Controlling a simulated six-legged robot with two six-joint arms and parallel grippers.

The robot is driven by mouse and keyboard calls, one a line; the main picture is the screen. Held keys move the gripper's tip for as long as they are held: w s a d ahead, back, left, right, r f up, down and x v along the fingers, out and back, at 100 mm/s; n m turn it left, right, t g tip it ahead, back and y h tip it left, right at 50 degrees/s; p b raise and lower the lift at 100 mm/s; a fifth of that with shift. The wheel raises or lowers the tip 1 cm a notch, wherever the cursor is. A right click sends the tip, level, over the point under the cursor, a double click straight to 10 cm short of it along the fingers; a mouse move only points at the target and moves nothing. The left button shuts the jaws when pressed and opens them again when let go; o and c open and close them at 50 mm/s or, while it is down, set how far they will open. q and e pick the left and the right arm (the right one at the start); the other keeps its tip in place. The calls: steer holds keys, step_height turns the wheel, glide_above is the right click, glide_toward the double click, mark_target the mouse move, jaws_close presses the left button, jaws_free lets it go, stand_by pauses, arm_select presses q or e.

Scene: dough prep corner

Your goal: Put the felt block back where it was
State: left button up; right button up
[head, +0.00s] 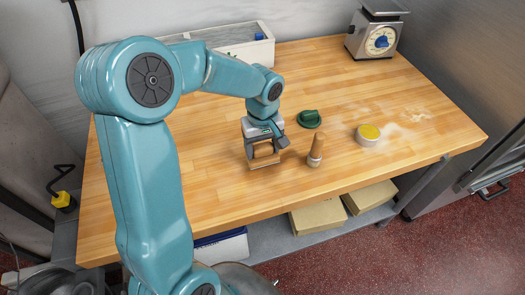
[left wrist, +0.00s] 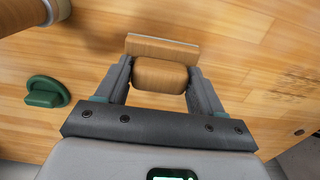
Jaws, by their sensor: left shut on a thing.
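The felt block (head: 265,161) is a wooden block with a rounded grip and a flat base with a pale edge. My left gripper (head: 262,148) is shut on it, near the middle of the wooden table (head: 200,190). In the left wrist view, the block (left wrist: 162,49) shows with its rounded grip between the two fingers of the left gripper (left wrist: 160,75). In the head view, the block is low over the tabletop or on it; I cannot tell whether it touches. My right gripper is in neither view.
A wooden-handled tool (head: 317,148) stands just right of the gripper. A green knobbed piece (head: 309,119) lies behind it. A white tin with a yellow top (head: 368,135) stands farther right. A scale (head: 378,40) and a white box (head: 240,48) are at the back. The right side has free room.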

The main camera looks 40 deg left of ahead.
mark_target(263, 153)
arm_select(q)
step_height(263, 153, down, 3)
steer(key=shift+w+r, duration=0.1)
steer(key=shift+r, duration=0.05)
steer(key=shift+f, duration=0.2)
steer(key=o, duration=0.9)
steer(key=shift+o, duration=0.2)
steer(key=shift+r, duration=0.1)
step_height(263, 153, up, 11)
steer(key=shift+r, duration=0.6)
